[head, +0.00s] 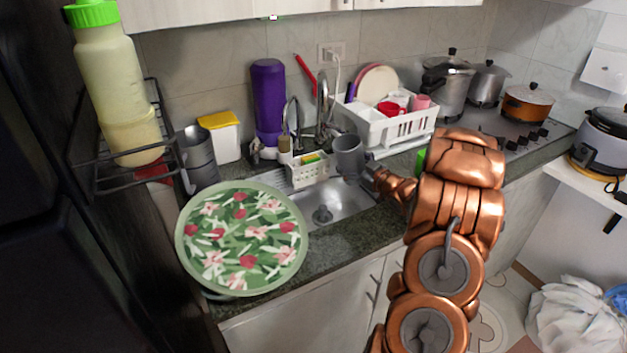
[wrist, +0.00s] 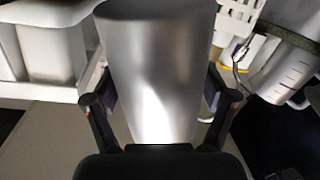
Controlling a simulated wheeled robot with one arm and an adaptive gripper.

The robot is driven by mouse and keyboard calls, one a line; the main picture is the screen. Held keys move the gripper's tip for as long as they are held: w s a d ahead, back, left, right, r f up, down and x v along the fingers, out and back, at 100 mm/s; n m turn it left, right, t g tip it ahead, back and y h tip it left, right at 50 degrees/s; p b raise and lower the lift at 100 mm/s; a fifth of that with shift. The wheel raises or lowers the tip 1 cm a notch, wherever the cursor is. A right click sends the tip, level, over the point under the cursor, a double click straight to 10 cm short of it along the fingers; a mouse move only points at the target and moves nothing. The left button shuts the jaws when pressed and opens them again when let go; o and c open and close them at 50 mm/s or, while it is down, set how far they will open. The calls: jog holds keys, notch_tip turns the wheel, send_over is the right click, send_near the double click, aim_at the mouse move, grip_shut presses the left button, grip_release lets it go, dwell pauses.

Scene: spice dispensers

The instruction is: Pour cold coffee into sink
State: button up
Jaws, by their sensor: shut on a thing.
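A grey metal cup (head: 348,156) is held by my gripper (head: 370,177) above the right back part of the metal sink (head: 345,203). In the head view it looks close to upright, perhaps slightly tilted. In the wrist view the cup (wrist: 150,75) fills the middle, with one finger of my gripper (wrist: 157,100) on each side of it. The gripper is shut on the cup. The inside of the cup is hidden, so I cannot tell whether coffee is in it.
A faucet (head: 322,100) and a small sponge caddy (head: 308,170) stand behind the sink. A white dish rack (head: 395,128) is behind and right. A green floral plate (head: 242,238) covers the counter left of the sink. A dark grey pitcher (head: 198,158) stands beyond it.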

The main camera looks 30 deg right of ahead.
aim_at(356, 144)
jog(key=shift+d+r+m+t+p, duration=0.2)
jog(key=shift+m+p, duration=0.55)
jog(key=shift+p, duration=0.5)
jog(key=shift+d+r+m+t+p, duration=0.1)
jog(key=shift+d+r+m+p, duration=0.15)
jog(key=shift+m+p, duration=0.75)
jog(key=shift+r+p, duration=0.1)
jog(key=shift+p, duration=0.3)
jog(key=shift+r, duration=0.1)
jog(key=shift+r+p, duration=0.8)
jog(key=shift+r, duration=1.55)
